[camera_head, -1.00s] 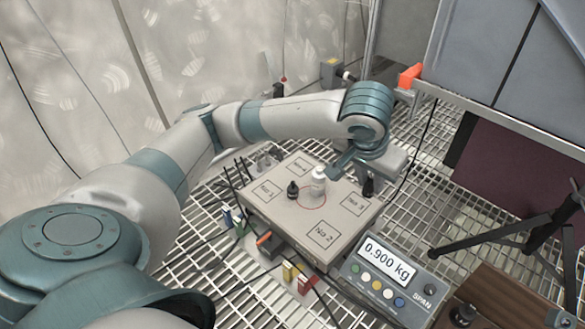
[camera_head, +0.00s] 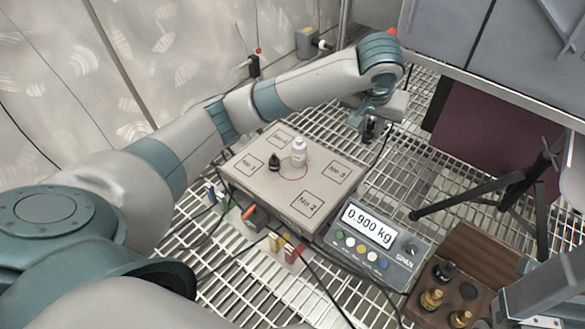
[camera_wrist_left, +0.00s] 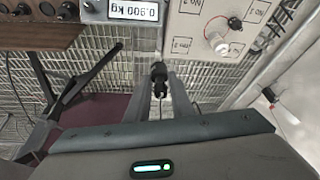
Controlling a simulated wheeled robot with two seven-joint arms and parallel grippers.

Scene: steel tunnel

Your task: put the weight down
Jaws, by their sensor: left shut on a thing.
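A small black weight (camera_head: 370,130) is held between the fingers of my left gripper (camera_head: 368,116), which is shut on it. In the left wrist view, the weight (camera_wrist_left: 159,73) sits between the two fingertips (camera_wrist_left: 160,84). It appears off the far right corner of the scale platform (camera_head: 265,195), with floor grating behind it; its exact height is unclear. On the platform stand a white bottle-shaped object (camera_head: 299,153) and another small black weight (camera_head: 274,162), near a red circle. The scale display (camera_head: 371,226) reads 0.900 kg. My right gripper's fingers cannot be made out.
A wooden weight box (camera_head: 475,250) with brass and dark weights is at the lower right. A black tripod (camera_head: 490,200) stands behind it. Cables run around the scale's front. A large grey panel (camera_head: 480,40) hangs at the upper right. Open grating lies around the scale.

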